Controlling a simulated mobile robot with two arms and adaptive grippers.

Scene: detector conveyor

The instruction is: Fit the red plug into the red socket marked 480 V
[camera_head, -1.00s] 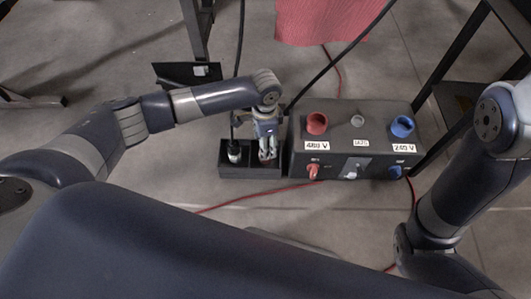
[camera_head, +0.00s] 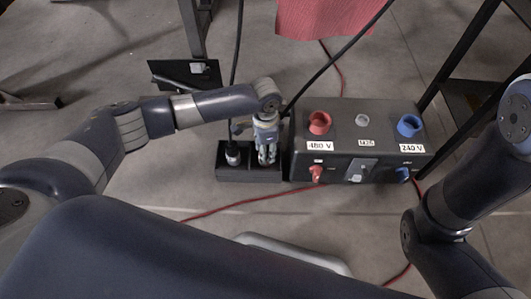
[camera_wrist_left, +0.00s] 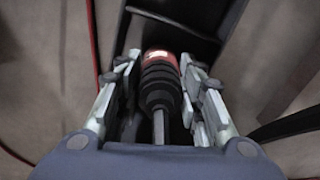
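In the wrist view, the red plug (camera_wrist_left: 160,57) has a red body and a black ribbed boot, with its cable end toward the camera. My left gripper (camera_wrist_left: 160,70) has a finger on each side of it. I cannot tell whether they press on it. In the head view, my left gripper (camera_head: 266,156) points down into the right compartment of a black holder (camera_head: 233,174) and hides the plug. The red 480 V socket (camera_head: 319,122) faces up on the dark box (camera_head: 342,137), right of the holder. My right gripper is out of view.
Another plug (camera_head: 232,157) with a black cable stands in the holder's left compartment. The box also has a grey socket (camera_head: 362,120) and a blue 240 V socket (camera_head: 409,125). Black cables hang near my left wrist. A red cable (camera_head: 240,204) crosses the floor.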

